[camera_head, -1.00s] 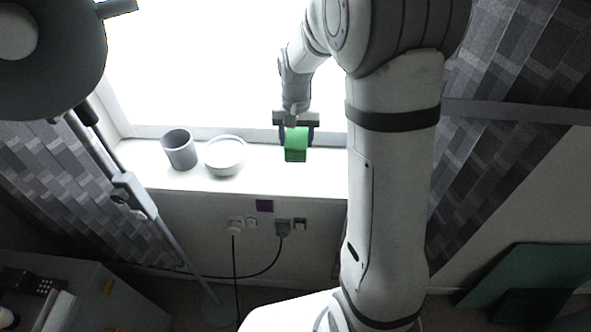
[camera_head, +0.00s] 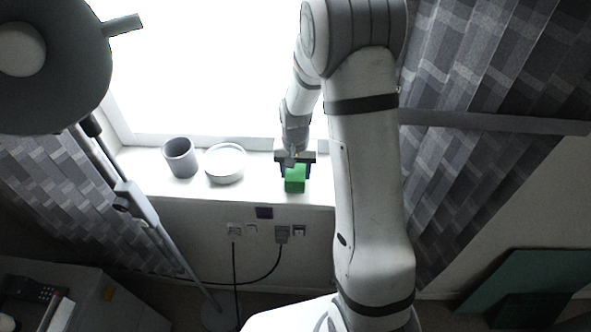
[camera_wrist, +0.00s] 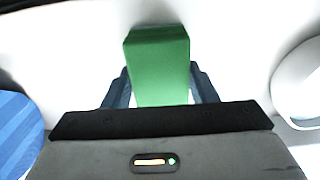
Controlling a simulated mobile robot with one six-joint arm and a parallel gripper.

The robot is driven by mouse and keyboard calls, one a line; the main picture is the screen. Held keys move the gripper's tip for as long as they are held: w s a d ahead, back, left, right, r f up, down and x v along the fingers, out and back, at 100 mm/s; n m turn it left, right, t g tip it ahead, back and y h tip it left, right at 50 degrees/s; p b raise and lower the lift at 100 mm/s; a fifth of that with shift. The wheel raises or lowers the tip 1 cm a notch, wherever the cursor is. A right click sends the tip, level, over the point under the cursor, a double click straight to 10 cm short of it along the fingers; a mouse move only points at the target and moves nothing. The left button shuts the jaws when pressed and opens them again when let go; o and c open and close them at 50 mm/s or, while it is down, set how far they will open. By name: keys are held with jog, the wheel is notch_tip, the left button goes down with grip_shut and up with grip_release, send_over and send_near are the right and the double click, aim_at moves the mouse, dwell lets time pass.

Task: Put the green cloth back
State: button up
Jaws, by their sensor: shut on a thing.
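The green cloth (camera_head: 295,181) is a small block-shaped bundle at the right part of the white windowsill (camera_head: 250,193). My gripper (camera_head: 295,170) is shut on it from above, with a finger on each side. In the wrist view the green cloth (camera_wrist: 158,65) sits between the two blue-grey fingers (camera_wrist: 160,90). The cloth is at or just above the sill; I cannot tell whether it touches.
A grey cup (camera_head: 180,158) and a white bowl (camera_head: 225,165) stand on the sill to the left of my gripper. A lamp (camera_head: 45,65) stands at the left. Sockets with plugs (camera_head: 282,234) are below the sill. Curtains (camera_head: 490,120) hang at the right.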

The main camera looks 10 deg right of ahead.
aim_at(296, 169)
jog(key=o, duration=1)
jog(key=shift+f, duration=0.2)
jog(key=r, duration=0.2)
jog(key=r+b, duration=0.1)
jog(key=r, duration=0.4)
jog(key=shift+w+d+b, duration=0.2)
jog(key=shift+w+b, duration=0.05)
jog(key=shift+b, duration=0.05)
jog(key=shift+s+r, duration=0.1)
jog(key=shift+r, duration=0.3)
jog(key=shift+s+a+r+n+t, duration=0.1)
jog(key=shift+s+r+n+t, duration=0.5)
jog(key=shift+s+r, duration=2.3)
jog(key=shift+s+a+r+n+t, duration=0.1)
jog(key=shift+s+r+n+t, duration=0.85)
jog(key=shift+s, duration=3.4)
jog(key=shift+s+r+n+t, duration=0.1)
jog(key=shift+s+r+n, duration=0.15)
jog(key=shift+s+r, duration=2.85)
jog(key=shift+s+f, duration=0.55)
